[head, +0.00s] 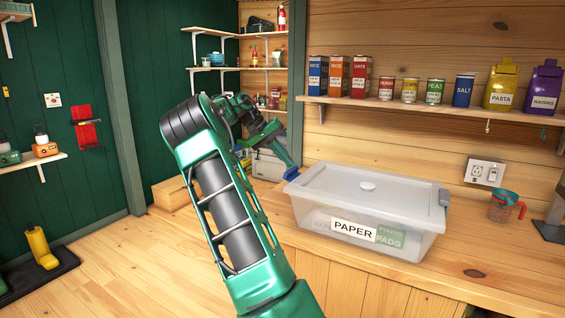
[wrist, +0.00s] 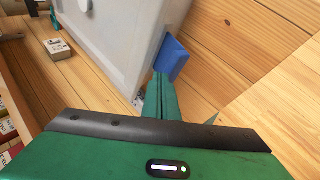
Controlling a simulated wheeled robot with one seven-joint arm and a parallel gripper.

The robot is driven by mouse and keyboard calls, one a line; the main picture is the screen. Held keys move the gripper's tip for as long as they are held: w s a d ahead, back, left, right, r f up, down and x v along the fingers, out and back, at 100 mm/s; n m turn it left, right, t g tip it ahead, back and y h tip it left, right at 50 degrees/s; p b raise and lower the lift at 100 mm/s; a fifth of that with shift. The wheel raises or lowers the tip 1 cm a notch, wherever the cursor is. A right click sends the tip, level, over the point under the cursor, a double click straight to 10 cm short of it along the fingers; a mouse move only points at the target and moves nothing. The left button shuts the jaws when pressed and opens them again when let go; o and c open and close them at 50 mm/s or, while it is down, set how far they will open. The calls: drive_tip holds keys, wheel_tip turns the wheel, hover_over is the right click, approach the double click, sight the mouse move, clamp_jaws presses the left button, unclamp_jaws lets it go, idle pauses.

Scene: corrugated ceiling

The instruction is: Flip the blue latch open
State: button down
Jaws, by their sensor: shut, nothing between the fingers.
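A clear plastic bin with a lid (head: 365,187) and a PAPER label stands on the wooden counter. The blue latch (head: 291,174) is at the bin's left end in the head view, beside my gripper (head: 285,161). A grey latch (head: 444,197) is at the bin's right end.
The wooden counter (head: 480,265) is clear in front of the bin. A shelf (head: 430,112) of cans and cartons runs above it. A measuring cup (head: 503,206) stands to the right.

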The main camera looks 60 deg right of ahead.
drive_tip(key=shift+r, duration=0.7)
drive_tip(key=shift+s+r, duration=0.15)
drive_tip(key=shift+r, duration=0.45)
drive_tip(key=r, duration=0.2)
drive_tip(key=shift+s+r, duration=0.3)
drive_tip(key=shift+r, duration=0.1)
drive_tip(key=w+f+v, duration=0.1)
drive_tip(key=v, duration=0.8)
drive_tip(key=shift+w+a+r, duration=0.2)
drive_tip(key=shift+w+r, duration=0.1)
drive_tip(key=shift+w, duration=0.05)
